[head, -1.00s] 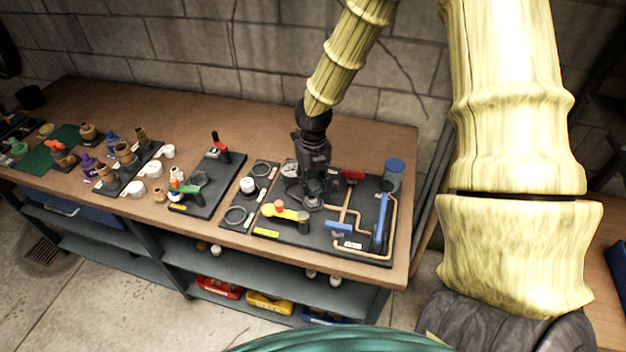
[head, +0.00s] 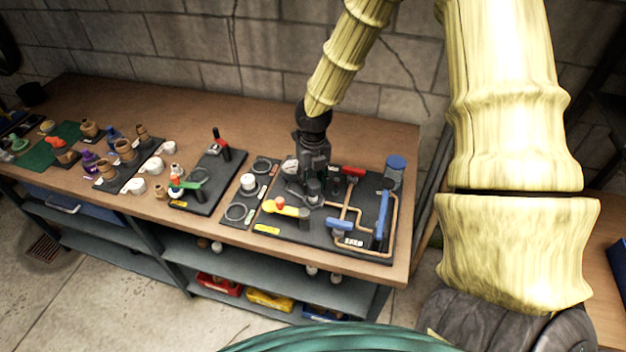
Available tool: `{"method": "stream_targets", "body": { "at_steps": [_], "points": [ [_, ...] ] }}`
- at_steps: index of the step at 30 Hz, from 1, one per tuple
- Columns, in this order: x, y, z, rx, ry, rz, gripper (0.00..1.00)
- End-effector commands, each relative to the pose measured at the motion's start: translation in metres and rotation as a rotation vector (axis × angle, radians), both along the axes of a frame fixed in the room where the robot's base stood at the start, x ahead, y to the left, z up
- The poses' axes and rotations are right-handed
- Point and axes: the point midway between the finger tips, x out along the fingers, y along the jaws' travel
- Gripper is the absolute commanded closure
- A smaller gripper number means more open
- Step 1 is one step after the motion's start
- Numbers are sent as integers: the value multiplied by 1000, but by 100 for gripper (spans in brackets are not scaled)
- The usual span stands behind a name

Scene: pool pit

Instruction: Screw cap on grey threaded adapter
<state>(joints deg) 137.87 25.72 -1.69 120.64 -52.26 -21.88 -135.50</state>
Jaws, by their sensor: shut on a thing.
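My gripper (head: 311,187) points down over the black pipe board (head: 275,232) at the right end of the bench. It is shut on a small dark grey part (head: 314,187), which I take to be the cap. The fingers hide most of it. The grey threaded adapter cannot be told apart under the gripper, so I cannot tell whether cap and adapter touch or how the threads sit.
Around the gripper stand a round gauge (head: 290,167), a yellow valve handle (head: 284,208), a red handle (head: 352,172), blue handles (head: 382,214) and a blue-topped cylinder (head: 396,163). A black board with a green-handled part (head: 190,185) lies left. The bench's back is clear.

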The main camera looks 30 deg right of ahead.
Motion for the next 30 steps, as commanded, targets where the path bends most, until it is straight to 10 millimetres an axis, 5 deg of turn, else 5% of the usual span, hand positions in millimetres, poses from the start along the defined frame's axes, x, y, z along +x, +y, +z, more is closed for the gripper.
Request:
{"method": "stream_targets", "body": {
  "at_steps": [30],
  "points": [
    [-1, 0, -14, 0, 1, -1, 80]
  ]
}}
